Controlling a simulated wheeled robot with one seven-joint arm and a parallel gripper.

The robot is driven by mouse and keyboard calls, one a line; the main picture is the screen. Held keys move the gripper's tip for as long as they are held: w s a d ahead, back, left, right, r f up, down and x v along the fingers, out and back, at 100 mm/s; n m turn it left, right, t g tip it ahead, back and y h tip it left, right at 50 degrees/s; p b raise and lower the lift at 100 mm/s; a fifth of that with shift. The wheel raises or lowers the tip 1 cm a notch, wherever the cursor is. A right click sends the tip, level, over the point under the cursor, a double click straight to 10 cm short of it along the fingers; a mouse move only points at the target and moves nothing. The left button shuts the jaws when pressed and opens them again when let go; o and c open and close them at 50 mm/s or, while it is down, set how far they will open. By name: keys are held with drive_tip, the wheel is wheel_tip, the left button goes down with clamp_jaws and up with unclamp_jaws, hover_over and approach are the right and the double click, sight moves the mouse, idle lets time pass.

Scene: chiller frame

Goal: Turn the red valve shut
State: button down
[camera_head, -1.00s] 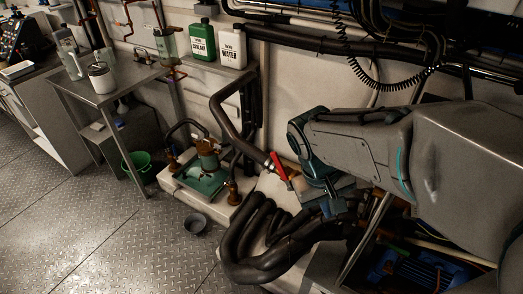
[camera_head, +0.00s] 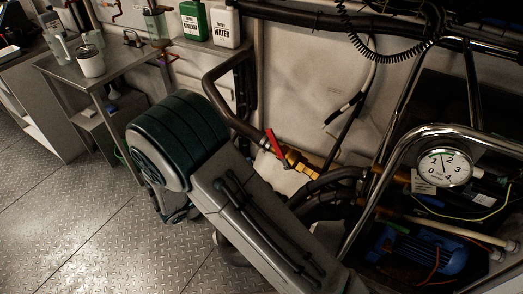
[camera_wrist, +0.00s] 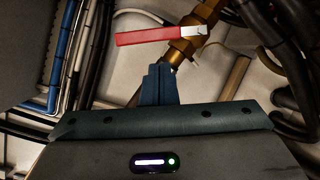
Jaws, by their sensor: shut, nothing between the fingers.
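The red valve handle (camera_head: 275,143) is a flat lever on a brass valve body (camera_head: 299,161), fitted in a black hose line low on the wall. In the wrist view the red handle (camera_wrist: 149,36) lies nearly level, its right end on the brass body (camera_wrist: 190,42). My gripper (camera_wrist: 159,72) is shut and empty, its fingertips just below the handle; I cannot tell whether they touch it. In the head view my arm crosses the lower middle, and my gripper is hidden there.
A pressure gauge (camera_head: 443,167) and a chrome tube frame (camera_head: 392,160) stand at the right, with a blue motor (camera_head: 418,250) below. Black hoses (camera_head: 330,187) run beside the valve. A metal table (camera_head: 110,72) stands at the left, and the floor (camera_head: 65,215) in front is open.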

sight(279, 150)
drive_tip(key=a+f+n+t+y, duration=0.1)
drive_tip(key=a+f+n+t, duration=0.1)
drive_tip(key=a+t, duration=0.15)
drive_tip(key=w+d+r+p, duration=0.3)
drive_tip(key=w+d+p, duration=0.1)
drive_tip(key=d, duration=0.5)
drive_tip(key=shift+w, duration=0.6)
drive_tip(key=shift+g+b, duration=0.25)
drive_tip(key=shift+b, duration=0.05)
